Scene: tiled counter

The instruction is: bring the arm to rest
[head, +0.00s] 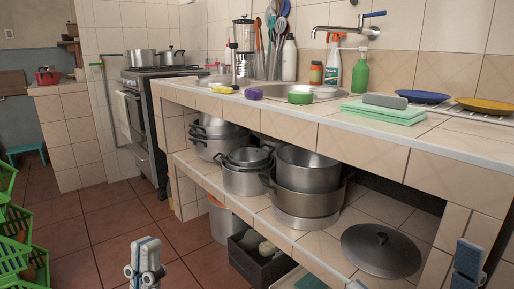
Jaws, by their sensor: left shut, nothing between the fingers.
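My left gripper (147,252) is at the bottom of the head view, left of centre. Its fingers are together and hold nothing. It appears in front of the red-brown tiled floor, apart from the counter. Part of my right gripper (467,262) shows at the lower right edge, in front of the counter's right end. The rest of it is cut off by the frame, and I cannot tell if it is open or shut.
The tiled counter (310,118) carries a sponge, cloths, bottles and plates. Its lower shelf holds several pots and a lid (381,250). Green crates (14,245) stand at the left. A dark crate (262,262) sits under the shelf. Floor around my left gripper is clear.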

